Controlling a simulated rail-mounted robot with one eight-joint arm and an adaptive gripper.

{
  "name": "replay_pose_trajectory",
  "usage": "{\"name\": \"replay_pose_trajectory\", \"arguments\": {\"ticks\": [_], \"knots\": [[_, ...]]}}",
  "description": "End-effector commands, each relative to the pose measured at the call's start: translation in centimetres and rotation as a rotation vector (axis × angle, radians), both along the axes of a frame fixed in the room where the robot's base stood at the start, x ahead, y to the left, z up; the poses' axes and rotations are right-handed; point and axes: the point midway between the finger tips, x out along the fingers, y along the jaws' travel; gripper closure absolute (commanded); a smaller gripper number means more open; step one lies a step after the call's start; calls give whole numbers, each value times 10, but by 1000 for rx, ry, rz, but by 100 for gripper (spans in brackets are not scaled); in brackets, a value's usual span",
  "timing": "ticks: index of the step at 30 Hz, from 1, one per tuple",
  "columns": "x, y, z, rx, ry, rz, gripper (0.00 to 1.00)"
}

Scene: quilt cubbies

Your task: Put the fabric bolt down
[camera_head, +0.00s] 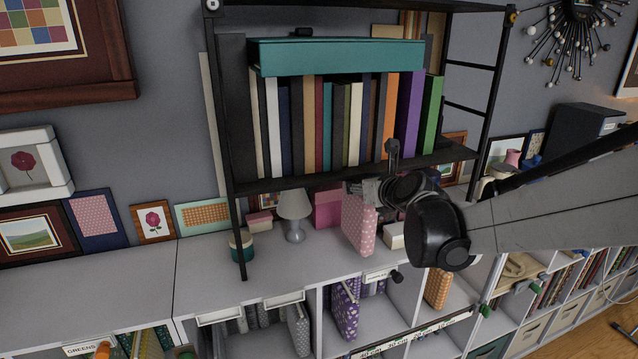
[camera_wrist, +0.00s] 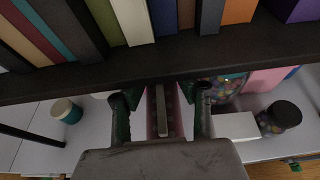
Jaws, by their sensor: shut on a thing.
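The fabric bolt (camera_head: 358,226) is pink with pale dots. It hangs upright below my gripper (camera_head: 362,188), over the front part of the white counter top (camera_head: 210,262). I cannot tell whether its lower end touches the counter. My gripper is shut on the bolt's top end. In the wrist view, the bolt (camera_wrist: 152,118) shows as a narrow pink strip between the two fingers (camera_wrist: 162,108); most of it is hidden by the gripper body.
A dark shelf (camera_head: 300,180) with books stands just above and behind my gripper. A lamp (camera_head: 294,212), a pink box (camera_head: 327,209) and a white box (camera_head: 394,236) stand on the counter nearby. Cubbies below hold patterned bolts (camera_head: 345,308).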

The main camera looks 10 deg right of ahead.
Motion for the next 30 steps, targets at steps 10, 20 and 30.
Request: {"name": "replay_pose_trajectory", "arguments": {"ticks": [10, 20, 30], "knots": [[4, 1, -14, 0, 0, 0, 100], [4, 1, -16, 0, 0, 0, 100], [4, 1, -18, 0, 0, 0, 49]]}}
